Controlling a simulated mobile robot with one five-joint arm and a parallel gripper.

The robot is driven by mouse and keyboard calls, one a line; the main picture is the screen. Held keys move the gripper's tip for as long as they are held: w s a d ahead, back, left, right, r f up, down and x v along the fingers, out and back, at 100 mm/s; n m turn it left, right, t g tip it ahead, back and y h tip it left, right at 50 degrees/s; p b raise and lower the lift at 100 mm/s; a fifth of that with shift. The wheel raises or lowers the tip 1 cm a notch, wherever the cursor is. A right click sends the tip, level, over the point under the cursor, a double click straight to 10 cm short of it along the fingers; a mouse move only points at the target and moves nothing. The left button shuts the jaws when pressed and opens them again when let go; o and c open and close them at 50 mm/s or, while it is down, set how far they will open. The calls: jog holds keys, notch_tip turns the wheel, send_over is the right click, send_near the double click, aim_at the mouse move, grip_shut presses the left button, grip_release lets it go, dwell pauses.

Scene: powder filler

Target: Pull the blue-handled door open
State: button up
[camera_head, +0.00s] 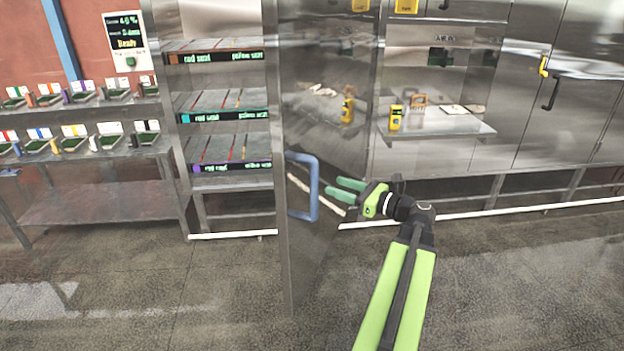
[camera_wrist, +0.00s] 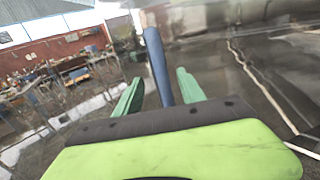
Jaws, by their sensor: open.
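The tall metal door (camera_head: 325,110) stands at an angle to the cabinet front, with its left edge out toward me. Its blue handle (camera_head: 315,192) is a U-shaped bar near that left edge. My gripper (camera_head: 337,188) is just right of the handle, with its two green fingers pointing left toward it. In the wrist view, the blue handle (camera_wrist: 158,60) shows between the two spread fingers (camera_wrist: 160,92), running up and away from them. The fingers are open and not closed on the handle. Whether they touch it I cannot tell.
Left of the door is a rack (camera_head: 220,105) with labelled shelves. Further left stands a metal table (camera_head: 100,205) with several small bins. The floor (camera_head: 200,300) in front is clear.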

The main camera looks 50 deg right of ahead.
aim_at(314, 178)
jog(key=w, duration=0.3)
jog(key=w+a, duration=0.1)
jog(key=w, duration=0.5)
jog(key=shift+a, duration=0.3)
grip_shut()
dwell(0.7)
